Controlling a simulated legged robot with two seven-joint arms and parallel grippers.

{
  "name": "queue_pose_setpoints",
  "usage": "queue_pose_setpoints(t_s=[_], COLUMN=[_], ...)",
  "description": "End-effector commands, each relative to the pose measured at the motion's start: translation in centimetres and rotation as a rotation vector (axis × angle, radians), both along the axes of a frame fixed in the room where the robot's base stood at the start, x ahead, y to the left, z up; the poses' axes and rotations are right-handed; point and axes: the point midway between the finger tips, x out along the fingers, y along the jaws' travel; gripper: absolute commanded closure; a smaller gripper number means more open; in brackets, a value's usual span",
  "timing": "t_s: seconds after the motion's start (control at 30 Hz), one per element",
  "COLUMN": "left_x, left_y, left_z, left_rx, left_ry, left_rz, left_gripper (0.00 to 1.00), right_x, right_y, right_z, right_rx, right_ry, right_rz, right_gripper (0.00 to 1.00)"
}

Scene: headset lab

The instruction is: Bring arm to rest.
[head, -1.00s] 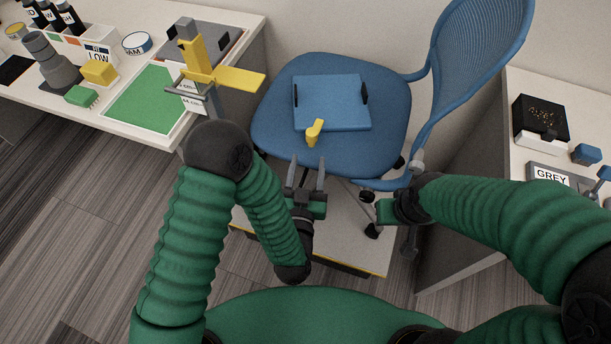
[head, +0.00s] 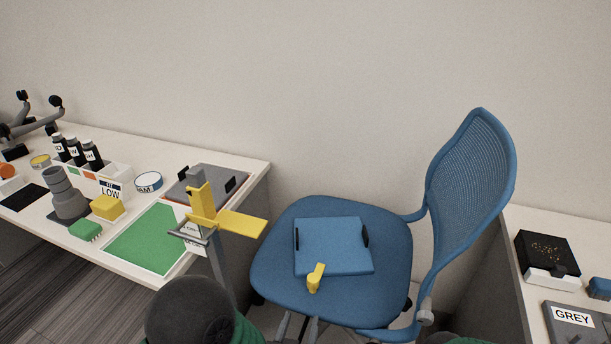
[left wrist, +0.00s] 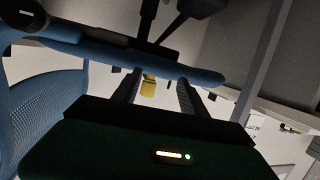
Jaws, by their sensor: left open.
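My left gripper (left wrist: 159,78) is open in the left wrist view, with its two dark fingers apart and nothing gripped between them. A small yellow thing (left wrist: 149,86) shows beyond the gap; I cannot tell how far off it is. In the head view, my left arm's dark joint (head: 190,310) is at the bottom edge. What look like grey fingertips (head: 296,327) show at the bottom, in front of the chair seat. My right gripper is out of view.
A blue chair (head: 390,240) holds a blue flat case (head: 333,247) and a yellow piece (head: 315,278). A grey box labelled GREY (head: 575,322) sits right.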

Motion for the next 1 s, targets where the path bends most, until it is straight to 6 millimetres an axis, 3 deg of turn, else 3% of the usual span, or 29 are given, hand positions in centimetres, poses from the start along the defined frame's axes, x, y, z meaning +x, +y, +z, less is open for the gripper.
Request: queue_pose_setpoints(t_s=[0.03, 0.13, 0.27, 0.4, 0.67, 0.7, 1.0], left_x=[0.8, 0.8, -1.3, -4.9, -13.1, -12.9, -12.8], left_y=[1.2, 3.7, 8.0, 12.4, 19.0, 18.7, 18.5], left_z=[0.0, -1.2, -1.8, -1.6, 0.6, 3.4, 13.3], left_rx=[0.008, 0.035, 0.075, 0.106, 0.131, 0.133, 0.134], left_ry=[0.074, 0.266, 0.512, 0.727, 1.056, 1.053, 1.053], left_rz=[-0.003, -0.012, 0.006, 0.051, 0.158, 0.151, 0.146], left_gripper=[0.5, 0.5, 0.5, 0.5, 0.5, 0.5, 0.5], right_x=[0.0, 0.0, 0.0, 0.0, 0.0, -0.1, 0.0], right_y=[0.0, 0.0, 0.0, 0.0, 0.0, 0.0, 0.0], right_z=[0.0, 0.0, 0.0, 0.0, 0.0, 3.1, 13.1], right_rx=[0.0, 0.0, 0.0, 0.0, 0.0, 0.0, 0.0], right_ry=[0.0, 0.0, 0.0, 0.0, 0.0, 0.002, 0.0], right_rz=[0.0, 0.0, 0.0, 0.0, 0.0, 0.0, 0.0], right_gripper=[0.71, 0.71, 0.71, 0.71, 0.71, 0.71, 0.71])
